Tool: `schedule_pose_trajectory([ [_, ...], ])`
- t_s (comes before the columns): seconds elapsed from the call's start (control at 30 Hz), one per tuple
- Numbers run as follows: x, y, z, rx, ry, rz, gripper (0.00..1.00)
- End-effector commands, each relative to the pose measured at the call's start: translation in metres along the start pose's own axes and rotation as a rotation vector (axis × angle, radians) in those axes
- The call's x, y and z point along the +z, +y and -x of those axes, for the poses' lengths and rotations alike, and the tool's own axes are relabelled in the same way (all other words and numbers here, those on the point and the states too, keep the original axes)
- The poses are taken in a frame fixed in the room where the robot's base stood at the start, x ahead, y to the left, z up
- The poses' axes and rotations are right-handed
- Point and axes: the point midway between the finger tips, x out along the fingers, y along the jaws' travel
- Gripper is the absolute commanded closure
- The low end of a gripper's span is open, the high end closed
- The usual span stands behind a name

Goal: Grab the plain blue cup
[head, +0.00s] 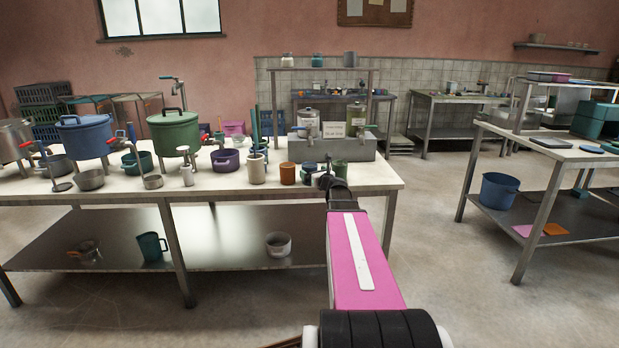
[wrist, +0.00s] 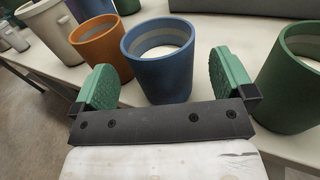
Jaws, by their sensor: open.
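The plain blue cup (wrist: 158,78) stands upright on the white-topped table, with a pale interior and a grey inner band. In the wrist view it sits between the two green-padded fingers of my gripper (wrist: 164,72). The fingers are spread apart, with a visible gap on the right side; on the left the gap looks small. In the head view the blue cup (head: 307,171) is near the front right of the table, with my gripper (head: 322,179) just at its right, partly hidden by my arm. Whether the fingers touch the cup, I cannot tell.
An orange cup (wrist: 100,52) stands close left of the blue one, and a green cup (wrist: 291,82) stands right of the right finger. A cream cup (wrist: 62,30) is farther left. Behind is a grey metal box (head: 358,149). Pots and utensils fill the table's left.

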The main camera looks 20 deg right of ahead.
Motion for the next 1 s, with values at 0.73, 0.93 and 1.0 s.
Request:
schedule_pose_trajectory([
  [0.73,0.001,0.000,-0.038,0.000,0.001,0.001,0.58],
  [0.93,0.001,0.000,-0.038,0.000,0.001,0.000,0.58],
  [1.0,0.002,0.000,-0.038,0.000,0.000,0.001,0.58],
])
